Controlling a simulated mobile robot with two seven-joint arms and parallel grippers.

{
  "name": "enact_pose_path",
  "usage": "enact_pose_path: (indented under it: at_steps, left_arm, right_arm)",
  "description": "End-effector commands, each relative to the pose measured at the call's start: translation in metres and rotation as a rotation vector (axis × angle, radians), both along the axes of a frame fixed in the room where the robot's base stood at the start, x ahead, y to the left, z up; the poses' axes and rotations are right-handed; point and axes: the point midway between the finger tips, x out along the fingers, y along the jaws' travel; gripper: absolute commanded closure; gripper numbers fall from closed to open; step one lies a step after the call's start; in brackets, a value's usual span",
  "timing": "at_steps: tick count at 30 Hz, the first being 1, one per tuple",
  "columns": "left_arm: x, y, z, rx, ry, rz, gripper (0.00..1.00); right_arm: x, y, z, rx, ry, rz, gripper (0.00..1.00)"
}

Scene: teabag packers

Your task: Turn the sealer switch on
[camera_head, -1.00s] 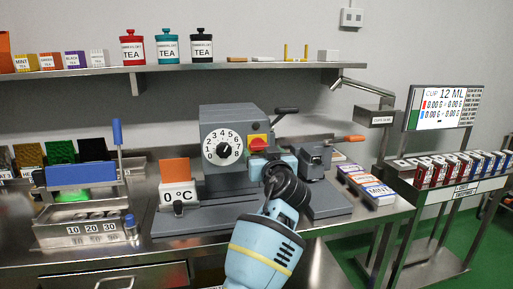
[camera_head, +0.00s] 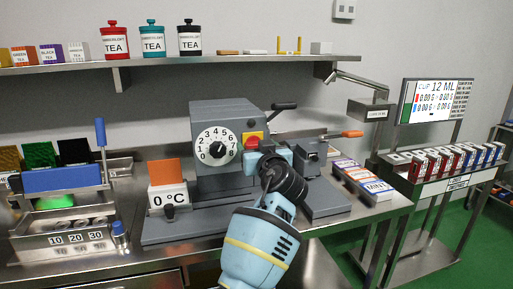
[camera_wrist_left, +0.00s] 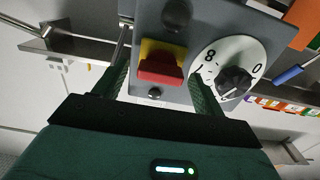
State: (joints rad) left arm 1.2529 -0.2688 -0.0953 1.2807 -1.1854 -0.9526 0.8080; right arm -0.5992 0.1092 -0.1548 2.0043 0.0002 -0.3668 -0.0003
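The sealer (camera_head: 222,115) is a grey machine on the steel bench, with a white numbered dial (camera_head: 215,147). Its switch (camera_head: 251,140) is a red rocker on a yellow plate, right of the dial. My left gripper (camera_head: 264,157) is right in front of the sealer, just below and right of the switch. In the left wrist view the red switch (camera_wrist_left: 161,65) stands between my two open, dark fingers, and the dial (camera_wrist_left: 231,70) is to the right. I cannot tell whether a finger touches the switch. The sealer's display (camera_head: 168,198) reads 0 °C. My right gripper is out of view.
Tea boxes (camera_head: 362,182) lie on the bench to the right. A shelf with tea tins (camera_head: 190,40) runs above. A scale screen (camera_head: 435,101) stands far right.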

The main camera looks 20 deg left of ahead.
Motion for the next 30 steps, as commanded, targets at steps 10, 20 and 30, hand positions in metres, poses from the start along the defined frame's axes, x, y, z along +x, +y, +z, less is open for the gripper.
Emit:
enact_pose_path:
  at_steps: [10,20,30]
  left_arm:
    - [0.000,0.000,0.000,0.000,0.000,0.000,0.74]
    - [0.000,0.000,0.001,0.042,0.029,0.000,0.74]
    - [0.000,0.000,0.004,0.241,0.161,0.001,0.74]
  right_arm:
    - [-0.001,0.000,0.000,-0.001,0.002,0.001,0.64]
    - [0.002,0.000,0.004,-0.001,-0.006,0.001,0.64]
    - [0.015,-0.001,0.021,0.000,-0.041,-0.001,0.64]
